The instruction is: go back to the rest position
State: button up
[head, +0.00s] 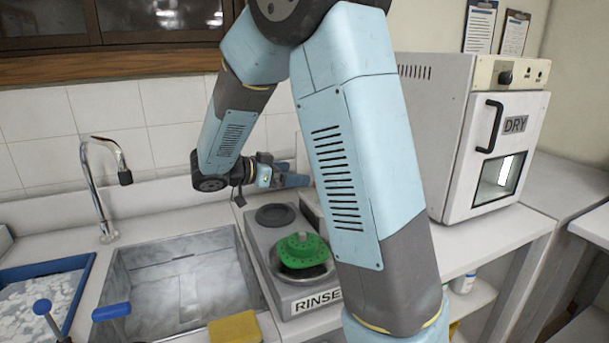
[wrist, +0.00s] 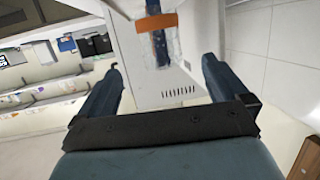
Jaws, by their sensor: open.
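My gripper (wrist: 160,85) shows in the wrist view with its two dark blue fingers spread wide apart and nothing between them. In the head view my gripper (head: 292,181) is at the back, near the tiled wall, partly hidden behind my own arm link. It is above and behind the rinse station (head: 258,231), apart from the green part (head: 303,251) that sits on that station's front position. In the wrist view, a white box-shaped unit (wrist: 188,93) lies beyond the fingers.
A sink (head: 180,280) with a tap (head: 107,190) is at left, beside a blue ice tray (head: 40,290). A yellow sponge (head: 235,328) lies at the front edge. The white oven marked DRY (head: 450,140) stands at right. My arm hides part of the counter.

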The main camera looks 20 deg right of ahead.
jog(key=s+d+r+n+g+y, duration=0.25)
jog(key=s+n+y, duration=0.4)
jog(key=s, duration=0.85)
jog(key=s+a+r+n+t+y, duration=0.3)
jog(key=s+a+n+t+y, duration=0.2)
jog(key=s+n+y, duration=0.3)
jog(key=shift+s+n+t, duration=0.55)
jog(key=shift+s+n, duration=0.3)
jog(key=shift+s, duration=0.65)
